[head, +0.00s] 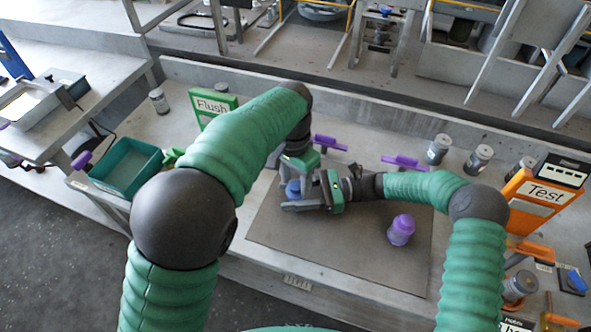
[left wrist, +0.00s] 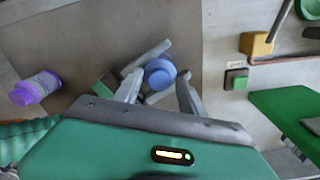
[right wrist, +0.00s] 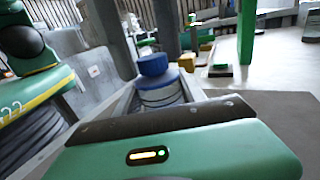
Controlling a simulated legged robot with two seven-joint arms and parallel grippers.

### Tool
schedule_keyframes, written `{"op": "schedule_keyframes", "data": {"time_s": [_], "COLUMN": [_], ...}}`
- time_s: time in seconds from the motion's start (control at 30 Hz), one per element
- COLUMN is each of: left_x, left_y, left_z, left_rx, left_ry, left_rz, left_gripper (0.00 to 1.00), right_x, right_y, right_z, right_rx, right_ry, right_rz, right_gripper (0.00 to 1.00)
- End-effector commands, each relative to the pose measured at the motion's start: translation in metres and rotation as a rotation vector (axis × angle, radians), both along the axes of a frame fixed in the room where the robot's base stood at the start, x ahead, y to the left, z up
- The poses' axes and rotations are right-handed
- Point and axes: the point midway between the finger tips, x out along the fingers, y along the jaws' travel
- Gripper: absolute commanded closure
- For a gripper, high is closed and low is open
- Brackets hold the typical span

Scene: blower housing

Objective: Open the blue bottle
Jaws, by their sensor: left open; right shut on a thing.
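The blue bottle stands on the grey mat (head: 345,250), partly hidden by my grippers; its blue cap (head: 293,187) shows in the head view. In the right wrist view its blue cap (right wrist: 152,66) tops a ridged grey body (right wrist: 162,93). My right gripper (head: 296,206) comes from the right and is shut on the body, below the cap. My left gripper (left wrist: 158,84) is open above the bottle, pointing down. In the left wrist view the blue cap (left wrist: 160,73) lies between its spread fingertips, with gaps visible on both sides.
A purple bottle (head: 401,230) stands on the mat to the right. A green Flush box (head: 212,106) and teal tray (head: 126,167) are at left. An orange Test device (head: 540,195) and several grey canisters (head: 478,160) are at right. The front of the mat is clear.

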Motion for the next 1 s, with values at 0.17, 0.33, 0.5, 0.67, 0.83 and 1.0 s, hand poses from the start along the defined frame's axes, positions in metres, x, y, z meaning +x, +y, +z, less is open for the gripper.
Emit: {"op": "schedule_keyframes", "data": {"time_s": [0.17,0.33,0.5,0.67,0.83,1.0], "left_x": [0.0002,0.0002,0.0001,0.0001,0.0,-0.0001], "left_y": [-0.0002,-0.0002,-0.0003,-0.0003,-0.0003,-0.0008], "left_z": [-0.002,-0.0019,-0.0018,-0.0017,-0.0017,-0.0015], "left_rx": [-0.001,-0.001,-0.001,-0.001,-0.001,-0.002], "left_ry": [-0.001,-0.001,-0.001,-0.001,0.0,0.008], "left_rz": [0.001,0.001,0.001,0.001,0.014,0.278], "left_gripper": [0.52,0.64,0.86,1.0,1.0,1.0], "right_x": [0.0004,0.0004,0.0004,0.0004,0.0003,0.0002], "right_y": [-0.0004,-0.0004,-0.0004,-0.0004,-0.0004,-0.0003], "right_z": [-0.0003,-0.0003,-0.0003,-0.0003,-0.0003,-0.0003], "right_rx": [-0.001,-0.001,-0.001,-0.001,-0.001,-0.001], "right_ry": [0.0,0.0,0.0,0.0,0.0,0.0], "right_rz": [-0.001,-0.001,-0.001,-0.001,-0.001,-0.001], "right_gripper": [1.0,1.0,1.0,1.0,1.0,1.0]}}
